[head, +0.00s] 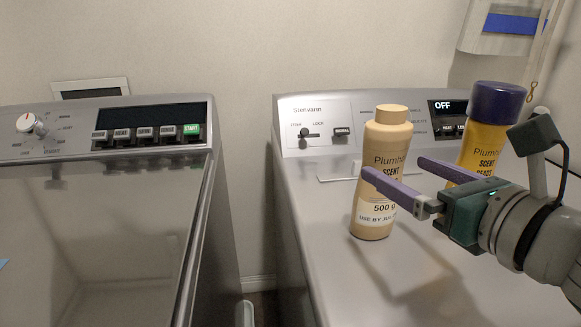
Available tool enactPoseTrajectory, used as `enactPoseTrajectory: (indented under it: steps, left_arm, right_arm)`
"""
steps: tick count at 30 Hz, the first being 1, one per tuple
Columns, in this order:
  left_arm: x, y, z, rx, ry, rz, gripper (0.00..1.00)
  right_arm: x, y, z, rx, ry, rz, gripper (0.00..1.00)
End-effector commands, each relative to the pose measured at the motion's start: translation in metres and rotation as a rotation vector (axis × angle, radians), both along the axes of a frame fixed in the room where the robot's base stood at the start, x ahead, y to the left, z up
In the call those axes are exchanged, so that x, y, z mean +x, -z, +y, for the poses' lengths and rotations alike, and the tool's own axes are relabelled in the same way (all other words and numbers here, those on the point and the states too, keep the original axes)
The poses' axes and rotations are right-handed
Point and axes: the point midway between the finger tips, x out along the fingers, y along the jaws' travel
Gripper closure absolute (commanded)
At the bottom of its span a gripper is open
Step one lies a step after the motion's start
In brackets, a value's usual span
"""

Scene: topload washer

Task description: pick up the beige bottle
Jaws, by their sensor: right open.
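The beige bottle (372,218) stands upright on top of the right-hand machine, with a beige cap and a label reading Plumn, Scent and 500 g. My right gripper (392,172) comes in from the right and is open. One purple finger crosses in front of the bottle's middle and hides part of its label. The other finger lies farther back, to the right of the bottle, its tip close to the bottle's right side. I cannot tell whether either finger touches it. My left gripper is not in view.
A yellow bottle with a dark blue cap (497,103) stands just right of the beige one, partly behind my right gripper. The right machine's control panel (318,108) rises behind them. A second machine (95,235) stands at left, across a narrow gap.

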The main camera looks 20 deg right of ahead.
Motion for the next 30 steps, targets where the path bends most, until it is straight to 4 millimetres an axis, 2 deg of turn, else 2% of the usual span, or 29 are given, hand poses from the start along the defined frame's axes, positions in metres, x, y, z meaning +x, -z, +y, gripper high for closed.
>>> enactPoseTrajectory:
  steps: [9,19,30]
  left_arm:
    - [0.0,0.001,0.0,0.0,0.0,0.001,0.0]
    - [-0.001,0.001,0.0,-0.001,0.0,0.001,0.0]
    - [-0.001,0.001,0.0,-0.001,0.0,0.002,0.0]
  right_arm:
    - [0.042,0.009,0.001,0.003,0.001,-0.001,0.0]
    - [0.048,0.01,0.001,0.002,0.0,0.001,0.0]
    - [0.047,0.01,0.001,0.002,0.0,0.001,0.42]
